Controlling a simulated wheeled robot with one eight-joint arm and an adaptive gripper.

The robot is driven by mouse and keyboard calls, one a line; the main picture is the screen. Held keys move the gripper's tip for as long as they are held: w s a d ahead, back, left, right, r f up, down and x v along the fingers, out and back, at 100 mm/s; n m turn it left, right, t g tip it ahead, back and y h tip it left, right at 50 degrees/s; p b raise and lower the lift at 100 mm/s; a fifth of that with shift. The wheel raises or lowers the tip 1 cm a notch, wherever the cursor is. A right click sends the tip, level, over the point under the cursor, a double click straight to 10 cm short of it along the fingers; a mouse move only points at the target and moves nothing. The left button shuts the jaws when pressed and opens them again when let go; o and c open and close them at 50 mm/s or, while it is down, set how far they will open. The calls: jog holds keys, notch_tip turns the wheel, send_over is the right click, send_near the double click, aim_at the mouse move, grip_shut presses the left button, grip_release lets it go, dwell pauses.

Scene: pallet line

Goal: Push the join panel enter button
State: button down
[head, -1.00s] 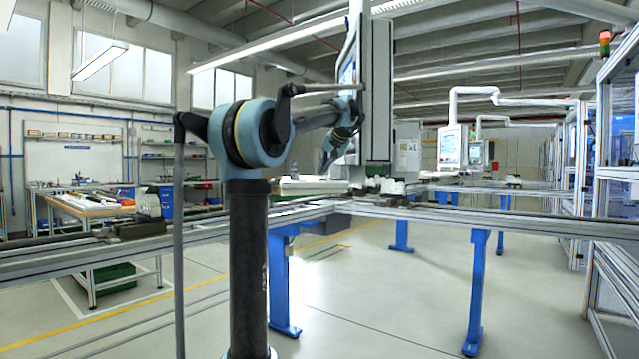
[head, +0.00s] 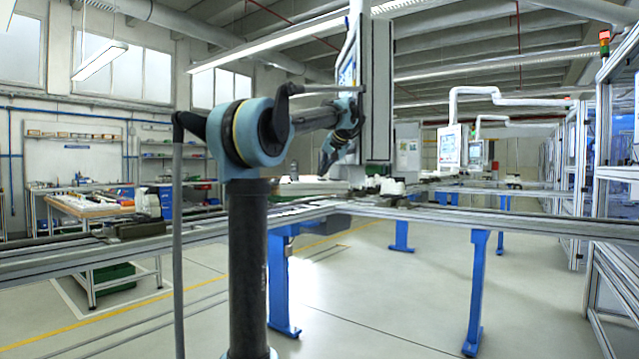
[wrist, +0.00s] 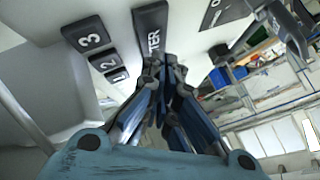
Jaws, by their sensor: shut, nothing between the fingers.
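The panel (head: 377,95) stands at the line, seen nearly edge-on in the head view, so its front is mostly hidden there. In the wrist view a dark key lettered "TER", the enter button (wrist: 151,22), sits on the pale panel face. Its lower end is covered by my fingers. My gripper (wrist: 165,62) is shut and empty, its fingertips at the lower end of this button. I cannot tell whether they touch it. In the head view my gripper (head: 325,160) is small, beside the panel's left side.
A key marked 3 (wrist: 89,36) and smaller number keys (wrist: 112,68) lie left of the enter button. Another dark key (wrist: 222,12) is to its right. In the head view a conveyor rail (head: 430,213) runs across below the panel.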

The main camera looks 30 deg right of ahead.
jog(key=shift+f, duration=0.5)
dwell(1.0)
jog(key=shift+r, duration=0.9)
jog(key=shift+r, duration=0.1)
jog(key=shift+r, duration=2.4)
